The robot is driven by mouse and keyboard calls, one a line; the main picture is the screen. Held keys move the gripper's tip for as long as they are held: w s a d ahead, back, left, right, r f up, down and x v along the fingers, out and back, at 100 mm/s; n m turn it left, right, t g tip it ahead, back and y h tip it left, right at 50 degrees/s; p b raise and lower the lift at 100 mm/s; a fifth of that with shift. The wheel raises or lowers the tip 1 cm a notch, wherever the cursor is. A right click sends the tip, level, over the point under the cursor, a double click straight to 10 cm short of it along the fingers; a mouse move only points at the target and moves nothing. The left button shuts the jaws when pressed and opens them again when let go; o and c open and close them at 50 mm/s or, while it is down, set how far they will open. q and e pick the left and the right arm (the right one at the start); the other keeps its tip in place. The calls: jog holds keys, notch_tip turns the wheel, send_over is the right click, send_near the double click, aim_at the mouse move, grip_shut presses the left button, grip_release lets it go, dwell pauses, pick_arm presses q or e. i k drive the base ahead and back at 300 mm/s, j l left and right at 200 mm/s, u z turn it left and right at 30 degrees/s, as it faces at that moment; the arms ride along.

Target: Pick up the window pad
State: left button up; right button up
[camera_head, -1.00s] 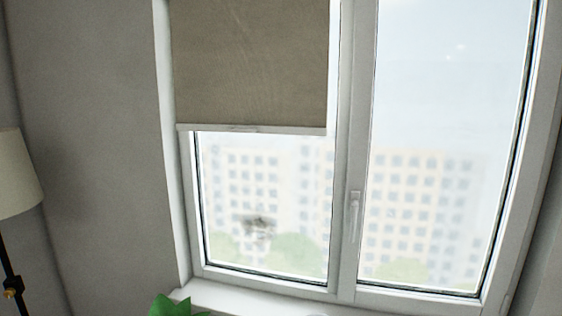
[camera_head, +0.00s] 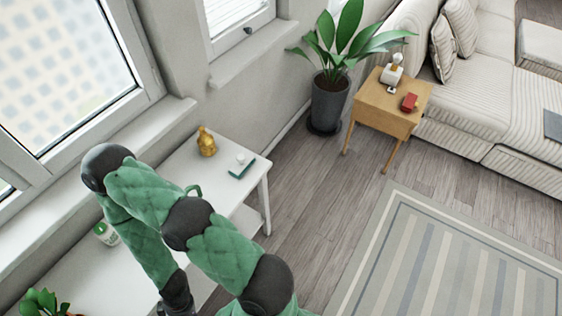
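A small flat teal piece with a white knob on top (camera_head: 242,167) lies near the right end of the white table by the window. It may be the window pad, but it is too small to be sure. One of my arms, in green quilted covering, bends across the lower left, left of and nearer than this piece. Its far end runs down to the bottom edge, and no gripper fingers show there. My other arm is not in view.
A gold bottle-like ornament (camera_head: 206,142) stands beside the teal piece. A green and white container (camera_head: 106,233) and a plant (camera_head: 40,303) are further left. A wooden side table (camera_head: 388,105) holds a red item (camera_head: 409,102). The floor right of the white table is clear.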

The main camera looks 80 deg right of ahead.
aim_at(244, 163)
jog(key=z, duration=2.35)
jog(key=i+l, duration=0.15)
jog(key=l, duration=0.15)
jog(key=i+l, duration=0.1)
jog(key=l, duration=0.15)
jog(key=i+l, duration=0.15)
jog(key=l, duration=0.15)
jog(key=i+l+u, duration=0.1)
jog(key=l+u, duration=0.3)
jog(key=i+l+u, duration=0.1)
jog(key=l+u, duration=0.65)
jog(key=i+j, duration=0.05)
jog(key=j, duration=0.05)
